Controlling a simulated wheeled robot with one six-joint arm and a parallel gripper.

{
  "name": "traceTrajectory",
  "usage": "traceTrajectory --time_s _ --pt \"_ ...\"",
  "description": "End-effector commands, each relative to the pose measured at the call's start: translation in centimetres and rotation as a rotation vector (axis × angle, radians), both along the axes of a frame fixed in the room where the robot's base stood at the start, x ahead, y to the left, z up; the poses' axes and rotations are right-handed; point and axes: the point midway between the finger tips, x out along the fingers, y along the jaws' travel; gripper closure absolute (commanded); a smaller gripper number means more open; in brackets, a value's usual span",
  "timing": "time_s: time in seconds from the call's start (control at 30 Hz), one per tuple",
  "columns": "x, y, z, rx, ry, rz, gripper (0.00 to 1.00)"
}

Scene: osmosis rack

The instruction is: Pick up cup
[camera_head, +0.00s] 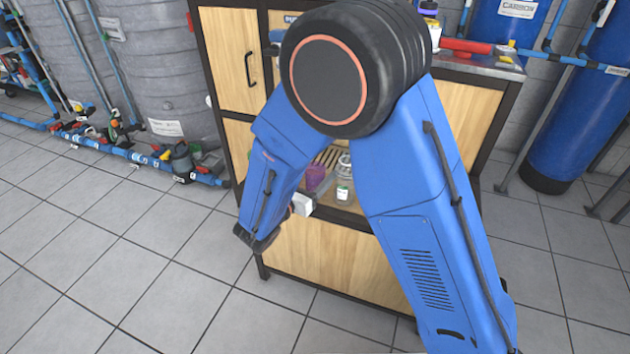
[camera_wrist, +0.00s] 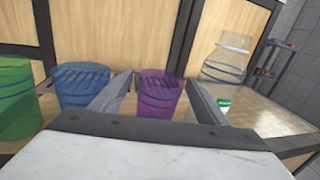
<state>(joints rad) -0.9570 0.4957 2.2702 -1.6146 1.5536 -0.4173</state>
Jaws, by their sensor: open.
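Three cups stand in a row on a wooden shelf in the wrist view: a green cup (camera_wrist: 14,100) at the left edge, a blue cup (camera_wrist: 78,84) beside it, and a purple cup (camera_wrist: 158,92) near the middle. The purple cup also shows in the head view (camera_head: 315,178), partly hidden by my arm. My gripper (camera_wrist: 160,88) is open, with the purple cup in view between its two fingers. The fingers seem to hold nothing. I cannot tell how far the fingertips are from the cup. In the head view my arm hides most of the gripper.
A clear jar (camera_wrist: 226,60) stands right of the purple cup. The shelf belongs to a wooden cabinet (camera_head: 330,262) with a dark frame. Grey tanks (camera_head: 150,70) and blue pipes (camera_head: 120,151) are at left, a blue tank (camera_head: 585,120) at right. The tiled floor (camera_head: 110,265) in front is clear.

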Motion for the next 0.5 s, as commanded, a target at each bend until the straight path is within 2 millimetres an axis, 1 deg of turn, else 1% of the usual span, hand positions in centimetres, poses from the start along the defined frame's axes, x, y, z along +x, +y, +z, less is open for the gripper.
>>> traceTrajectory --time_s 0.07,0.1,0.27,0.3,0.5 --pt "-0.02 0.02 -0.01 0.000 0.000 0.000 0.32" --pt "-0.02 0.02 0.00 0.000 0.000 0.000 0.34" --pt "-0.03 0.03 -0.01 0.000 0.000 0.000 0.72" --pt "-0.03 0.03 -0.01 0.000 0.000 0.000 0.75" --pt "-0.03 0.03 -0.01 0.000 0.000 0.000 0.75"
